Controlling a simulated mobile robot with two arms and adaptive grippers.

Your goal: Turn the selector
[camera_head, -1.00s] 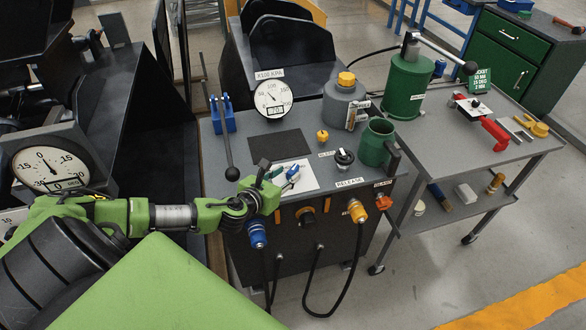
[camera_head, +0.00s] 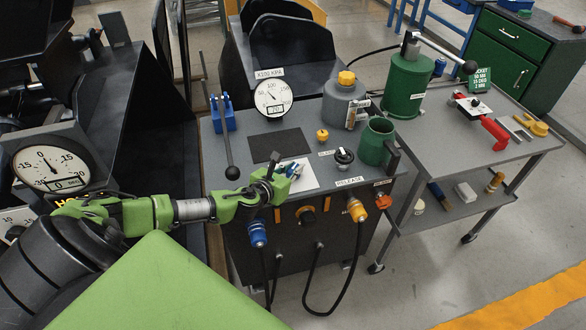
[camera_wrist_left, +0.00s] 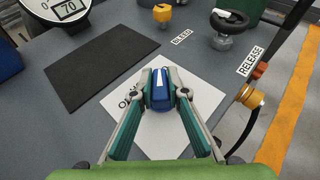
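The selector, a blue knob with a white line (camera_wrist_left: 160,92), stands on a white plate (camera_wrist_left: 203,97) in the left wrist view. Part of the plate's black lettering shows, and the fingers hide the rest. My left gripper (camera_wrist_left: 162,88) has one fingertip pad on each side of the knob, seemingly pressed against it. The white line points roughly away from the gripper. In the head view, my left gripper (camera_head: 295,171) is low over the white plate (camera_head: 303,184) on the console top and largely hides the knob. My right gripper is not in view.
A green mug (camera_head: 376,142) stands to the right. A blue coupler (camera_head: 258,234) and an orange coupler (camera_head: 357,211) are on the front panel.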

